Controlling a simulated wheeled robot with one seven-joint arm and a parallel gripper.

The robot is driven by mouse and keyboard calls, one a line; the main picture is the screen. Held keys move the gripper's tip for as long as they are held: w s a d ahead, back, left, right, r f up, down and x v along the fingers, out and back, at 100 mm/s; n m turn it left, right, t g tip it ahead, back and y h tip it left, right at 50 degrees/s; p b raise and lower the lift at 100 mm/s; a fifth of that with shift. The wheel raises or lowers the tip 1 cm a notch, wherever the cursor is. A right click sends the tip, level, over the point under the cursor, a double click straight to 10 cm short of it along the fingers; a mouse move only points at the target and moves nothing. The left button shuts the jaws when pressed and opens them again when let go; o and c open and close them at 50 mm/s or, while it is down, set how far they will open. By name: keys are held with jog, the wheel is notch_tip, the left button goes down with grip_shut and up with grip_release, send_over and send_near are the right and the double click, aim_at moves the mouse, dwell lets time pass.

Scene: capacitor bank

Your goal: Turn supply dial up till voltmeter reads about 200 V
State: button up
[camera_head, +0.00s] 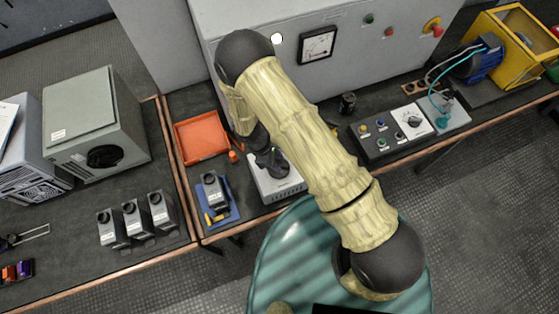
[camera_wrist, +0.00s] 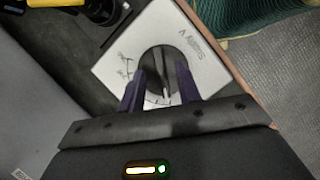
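The supply dial is a dark round knob (camera_wrist: 160,62) on a white plate (camera_wrist: 118,62) lettered "Supply V", seen upside down in the wrist view. My gripper (camera_wrist: 161,72) has its two dark purple fingers well apart, one on each side of the dial. A gap shows between them; whether either finger touches the knob's edge I cannot tell. In the head view my gripper (camera_head: 270,162) is over the white supply box (camera_head: 277,188), and its dial is mostly hidden. The voltmeter (camera_head: 318,45) is a black-framed square meter on the grey cabinet; its reading is too small to tell.
An orange tray (camera_head: 201,137) and a blue mat (camera_head: 219,202) with a small black-topped device lie left of the supply. A dark control box (camera_head: 382,138) with buttons stands to the right. The grey cabinet (camera_head: 375,60) rises behind the bench.

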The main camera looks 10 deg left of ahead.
jog(key=shift+x, duration=1.1)
grip_shut()
jog(key=shift+f+m, duration=0.1)
jog(key=shift+m, duration=0.2)
jog(key=shift+f+m+g+b, duration=0.1)
jog(key=shift+m+g+b, duration=0.5)
jog(key=shift+m+b, duration=0.6)
jog(key=shift+m+g+y+b, duration=0.3)
jog(key=shift+m+g+b, duration=0.2)
jog(key=shift+m+b, duration=0.75)
jog(key=shift+r+m, duration=0.2)
jog(key=shift+m, duration=0.15)
jog(key=shift+a, duration=0.1)
